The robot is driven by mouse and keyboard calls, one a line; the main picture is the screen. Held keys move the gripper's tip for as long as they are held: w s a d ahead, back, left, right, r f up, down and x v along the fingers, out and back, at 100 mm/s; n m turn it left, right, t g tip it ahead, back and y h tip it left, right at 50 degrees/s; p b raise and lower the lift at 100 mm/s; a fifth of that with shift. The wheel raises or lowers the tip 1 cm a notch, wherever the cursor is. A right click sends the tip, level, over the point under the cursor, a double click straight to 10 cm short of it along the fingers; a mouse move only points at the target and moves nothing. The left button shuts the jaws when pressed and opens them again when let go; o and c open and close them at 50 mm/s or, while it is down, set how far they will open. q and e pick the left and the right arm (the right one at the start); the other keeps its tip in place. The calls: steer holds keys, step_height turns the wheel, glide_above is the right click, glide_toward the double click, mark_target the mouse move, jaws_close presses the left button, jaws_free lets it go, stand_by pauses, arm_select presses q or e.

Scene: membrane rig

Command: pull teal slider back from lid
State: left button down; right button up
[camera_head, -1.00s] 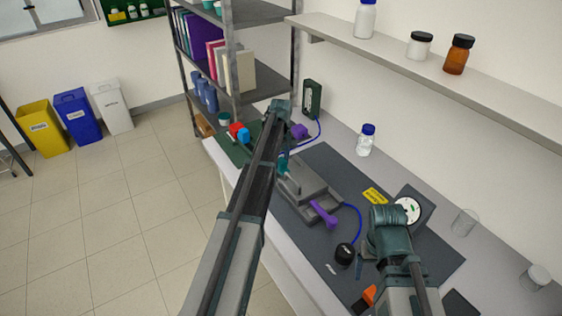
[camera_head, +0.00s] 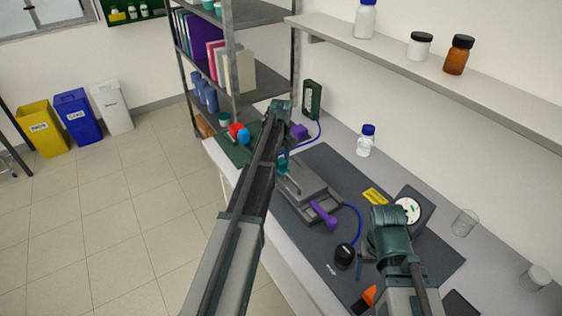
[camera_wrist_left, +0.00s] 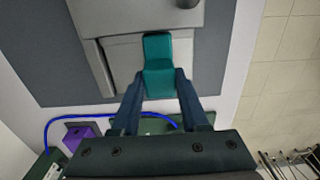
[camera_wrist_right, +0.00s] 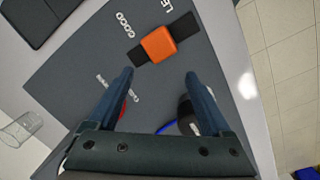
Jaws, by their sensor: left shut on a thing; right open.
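The teal slider (camera_wrist_left: 158,62) sits at the edge of the grey rig and lid (camera_wrist_left: 130,18) in the left wrist view. My left gripper (camera_wrist_left: 160,84) is shut on the near end of the slider. In the head view the grey rig (camera_head: 300,180) lies on the dark mat, with a purple handle (camera_head: 323,214) at its near side; the slider (camera_head: 283,163) shows only in part beside my left arm. My left gripper in the head view is mostly hidden behind its own arm. My right gripper (camera_wrist_right: 158,75) is open and empty above the mat.
An orange block on a black strap (camera_wrist_right: 158,44) lies ahead of my right gripper. A black round bulb (camera_head: 345,253) with a blue tube and a dial gauge (camera_head: 410,209) stand near the right arm. A clear glass (camera_head: 465,222) is at the right. A wall shelf (camera_head: 430,70) overhangs the bench.

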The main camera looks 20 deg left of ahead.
stand_by(0.4)
arm_select(q)
steer(key=shift+w+a, duration=0.45)
steer(key=shift+a, duration=0.15)
steer(key=shift+w+a, duration=0.4)
steer(key=shift+a, duration=0.2)
steer(key=shift+c, duration=2)
jaws_free()
steer(key=shift+r, duration=0.1)
arm_select(e)
steer(key=shift+r, duration=0.1)
arm_select(q)
step_height(320, 180, up, 14)
steer(key=p, duration=1.4)
steer(key=shift+f, duration=0.2)
arm_select(e)
step_height(320, 180, up, 14)
steer(key=shift+f, duration=0.2)
